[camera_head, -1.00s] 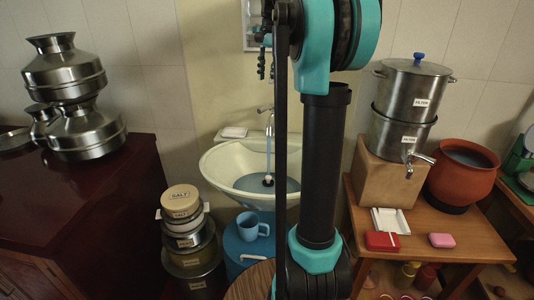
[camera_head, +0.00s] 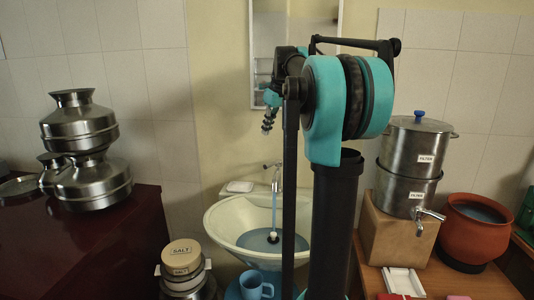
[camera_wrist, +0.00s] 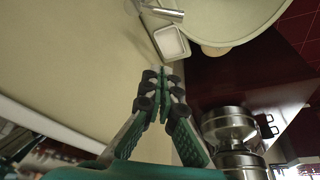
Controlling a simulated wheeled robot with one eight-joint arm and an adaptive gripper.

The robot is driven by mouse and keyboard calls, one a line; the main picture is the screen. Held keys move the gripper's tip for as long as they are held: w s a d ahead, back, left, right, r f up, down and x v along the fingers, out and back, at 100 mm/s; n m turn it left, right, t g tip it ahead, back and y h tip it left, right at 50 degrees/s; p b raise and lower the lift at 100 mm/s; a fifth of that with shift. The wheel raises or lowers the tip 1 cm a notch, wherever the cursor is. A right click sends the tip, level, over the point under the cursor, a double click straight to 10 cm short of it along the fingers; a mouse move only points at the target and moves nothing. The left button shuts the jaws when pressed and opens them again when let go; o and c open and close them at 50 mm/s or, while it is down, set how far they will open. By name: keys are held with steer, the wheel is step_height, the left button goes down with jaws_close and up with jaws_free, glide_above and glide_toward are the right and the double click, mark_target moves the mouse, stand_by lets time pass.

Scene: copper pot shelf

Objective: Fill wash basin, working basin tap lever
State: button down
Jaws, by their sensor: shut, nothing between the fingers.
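The pale wash basin (camera_head: 216,222) stands against the wall, with bluish water (camera_head: 250,241) in it and a dark drain with a light centre (camera_head: 273,237). The tap (camera_head: 275,166) is above its back rim, and a stream (camera_head: 274,200) runs from it into the basin. My gripper (camera_head: 267,127) is shut and empty, pointing down above and slightly left of the tap, apart from it. In the wrist view, the shut fingertips (camera_wrist: 163,73) show below the soap dish (camera_wrist: 171,42), the tap (camera_wrist: 161,13) and the basin rim (camera_wrist: 238,35). My arm hides the basin's right side.
A blue mug (camera_head: 252,287) stands in front of the basin. Stacked tins (camera_head: 183,262) and metal pots (camera_head: 80,130) are left. A steel filter (camera_head: 411,158) and clay pot (camera_head: 470,240) are right. A mirror (camera_head: 268,70) hangs behind my arm.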

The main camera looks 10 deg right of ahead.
glide_above(273, 165)
steer(key=w+a, duration=0.4)
step_height(273, 165, down, 9)
steer(key=shift+s+d+f, duration=0.45)
steer(key=shift+s+f, duration=0.15)
steer(key=shift+s, duration=0.15)
steer(key=shift+s+d+f, duration=0.45)
steer(key=shift+s+f, duration=0.1)
steer(key=shift+s, duration=0.15)
